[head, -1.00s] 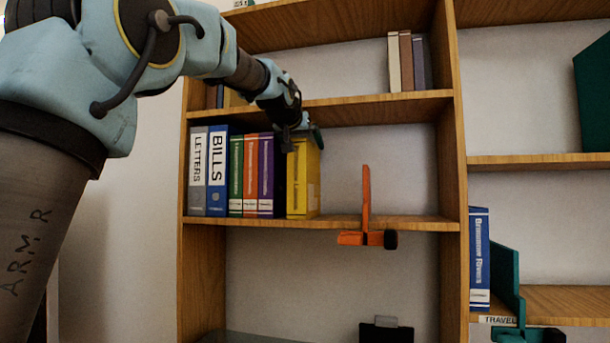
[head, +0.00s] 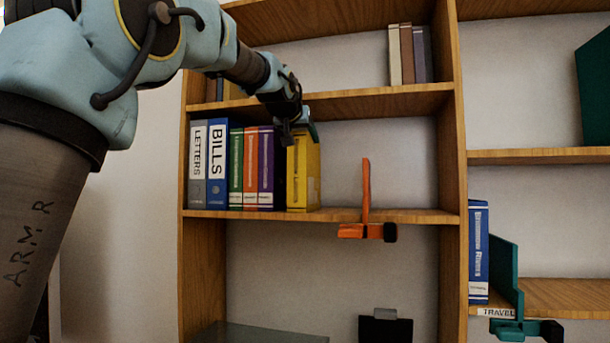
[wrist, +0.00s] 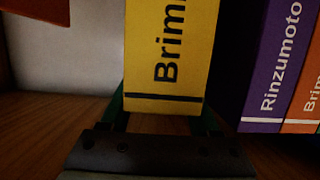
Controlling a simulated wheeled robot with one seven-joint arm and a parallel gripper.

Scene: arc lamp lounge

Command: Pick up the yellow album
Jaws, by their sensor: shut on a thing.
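The yellow album (head: 304,180) stands upright on the middle shelf, at the right end of a row of books. My gripper (head: 299,134) is at its upper part, reaching in from the upper left. In the wrist view, the green fingers of my gripper (wrist: 165,118) lie on either side of the yellow album (wrist: 170,50), shut on it. Its spine faces that camera, with the letters "Brimm" partly showing. The album's base still appears to be at shelf level in the head view.
A purple book (head: 266,170) stands left of the album with a dark gap between. Orange, green, blue "BILLS" (head: 217,165) and grey "LETTERS" volumes continue leftward. An orange bookend (head: 366,200) stands to the right, with free shelf between. The upper shelf board (head: 370,98) runs close above.

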